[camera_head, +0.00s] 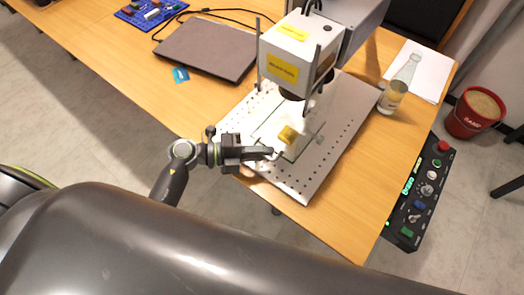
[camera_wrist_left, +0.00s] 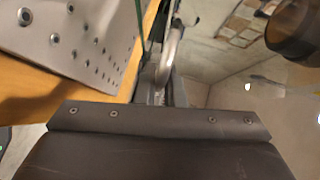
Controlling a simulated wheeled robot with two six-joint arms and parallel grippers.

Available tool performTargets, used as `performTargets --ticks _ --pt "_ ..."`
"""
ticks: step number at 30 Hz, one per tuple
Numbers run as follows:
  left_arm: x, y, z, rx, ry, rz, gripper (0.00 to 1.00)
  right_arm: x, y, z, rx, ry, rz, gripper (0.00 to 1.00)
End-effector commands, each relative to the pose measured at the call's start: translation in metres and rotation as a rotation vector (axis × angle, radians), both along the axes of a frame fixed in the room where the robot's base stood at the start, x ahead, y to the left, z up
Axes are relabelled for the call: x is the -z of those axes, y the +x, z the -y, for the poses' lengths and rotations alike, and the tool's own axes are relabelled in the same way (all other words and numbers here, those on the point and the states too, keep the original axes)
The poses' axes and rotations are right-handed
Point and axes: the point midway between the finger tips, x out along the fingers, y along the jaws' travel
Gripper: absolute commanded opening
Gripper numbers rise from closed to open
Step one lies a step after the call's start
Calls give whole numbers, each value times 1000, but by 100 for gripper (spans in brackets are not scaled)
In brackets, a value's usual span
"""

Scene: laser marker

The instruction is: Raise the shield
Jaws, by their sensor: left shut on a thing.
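The shield (camera_head: 262,127) looks like a clear panel with greenish edges and a yellow label (camera_head: 288,134), standing low below the laser head over the perforated metal plate. My left gripper (camera_head: 268,153) reaches in from the left to the shield's near side and is shut. In the left wrist view a curved silver bar (camera_wrist_left: 170,50), apparently the shield's handle, runs between the jaws. The fingertips and the exact contact are partly hidden. My right gripper is in neither view.
The white laser head (camera_head: 290,55) hangs above the perforated plate (camera_head: 335,135). A closed laptop (camera_head: 207,48) lies at the back left. A glass bottle (camera_head: 399,85) stands right of the plate. A black control box (camera_head: 418,200) is beyond the table's right edge.

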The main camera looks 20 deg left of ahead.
Motion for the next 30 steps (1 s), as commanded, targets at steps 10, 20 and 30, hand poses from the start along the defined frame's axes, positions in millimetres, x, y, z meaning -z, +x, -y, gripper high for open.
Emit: performTargets --ticks 10,20,30 --pt "-62 1 0 0 -1 3 0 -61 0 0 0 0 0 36" --pt "-119 1 0 0 -1 3 0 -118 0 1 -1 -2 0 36" --pt "-140 1 0 0 -1 3 0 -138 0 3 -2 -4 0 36"
